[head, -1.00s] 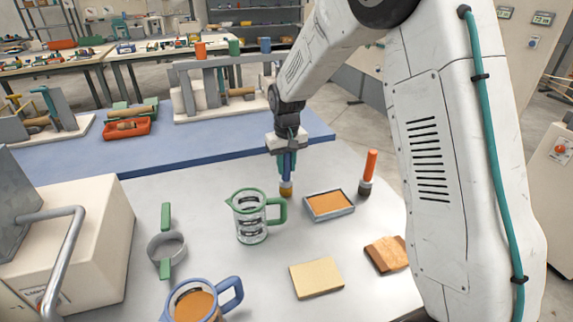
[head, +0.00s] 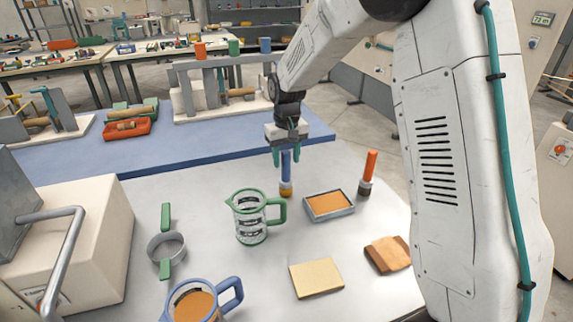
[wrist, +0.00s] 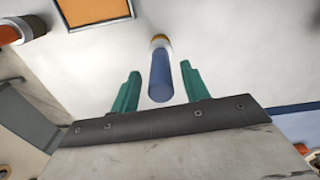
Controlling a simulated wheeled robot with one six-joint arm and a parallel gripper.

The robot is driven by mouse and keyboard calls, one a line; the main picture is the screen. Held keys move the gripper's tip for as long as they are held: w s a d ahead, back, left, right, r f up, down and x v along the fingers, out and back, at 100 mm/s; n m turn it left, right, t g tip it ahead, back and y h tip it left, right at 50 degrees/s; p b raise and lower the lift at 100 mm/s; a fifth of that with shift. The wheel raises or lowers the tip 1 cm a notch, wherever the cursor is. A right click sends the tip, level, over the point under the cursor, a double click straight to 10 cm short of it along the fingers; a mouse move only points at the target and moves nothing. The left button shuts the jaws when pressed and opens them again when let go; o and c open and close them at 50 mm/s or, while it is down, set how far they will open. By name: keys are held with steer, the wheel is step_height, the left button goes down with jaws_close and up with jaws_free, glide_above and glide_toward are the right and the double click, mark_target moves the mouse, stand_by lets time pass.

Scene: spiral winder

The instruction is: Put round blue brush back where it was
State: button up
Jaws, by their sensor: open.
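The round blue brush (head: 286,177) stands upright on the grey table, with a blue handle above and a tan-brown lower end. In the wrist view, the brush (wrist: 160,72) shows between the two green fingers, with a gap on each side. My gripper (head: 286,158) is open over the top of the handle, its fingers apart on either side; it also shows in the wrist view (wrist: 159,72). An orange-handled brush (head: 369,172) stands upright to the right.
A tray with orange contents (head: 330,217) lies right of the blue brush. A green-handled jug (head: 250,228) stands close on its left. A blue-handled mug (head: 163,314), a strainer-like ring (head: 153,246), a cream block (head: 315,292) and a wooden block (head: 367,252) lie nearer.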

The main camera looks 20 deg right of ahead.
step_height(320, 180, up, 9)
steer(key=shift+r, duration=0.1)
steer(key=shift+s+r, duration=0.25)
steer(key=s+d+r, duration=0.1)
steer(key=s+r, duration=0.3)
steer(key=s, duration=0.5)
steer(key=s+d+r, duration=0.1)
steer(key=s+r, duration=0.4)
steer(key=s, duration=0.5)
steer(key=s+f, duration=0.1)
steer(key=s, duration=0.8)
steer(key=s+d+f+m+t, duration=0.1)
steer(key=s+f, duration=0.1)
steer(key=s, duration=0.8)
steer(key=shift+s+f, duration=0.15)
steer(key=shift+f, duration=0.1)
